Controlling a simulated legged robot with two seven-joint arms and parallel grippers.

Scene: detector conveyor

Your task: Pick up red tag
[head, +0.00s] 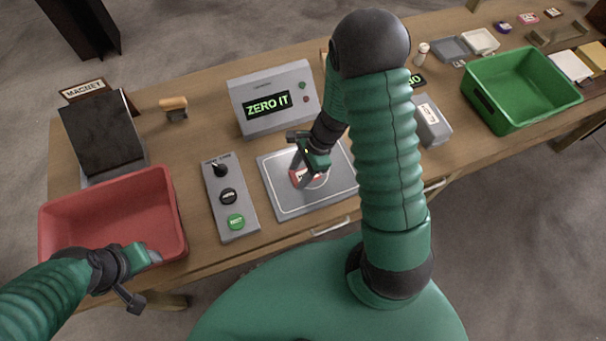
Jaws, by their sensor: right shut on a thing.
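The red tag (294,177) is on the grey detector plate (274,201) in the middle of the table. It is small and partly hidden by my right gripper (304,177). My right gripper comes down from above and is shut on the red tag, at or just above the plate. My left gripper (152,257) is at the lower left, by the front edge of the red bin (110,206). Its fingers are too small and angled to tell whether they are open.
A display reading "ZERO IT" (272,95) stands behind the plate. A button panel (228,197) lies left of it. A dark slanted board (100,135) stands behind the red bin. A green bin (520,88) and several small items are at right.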

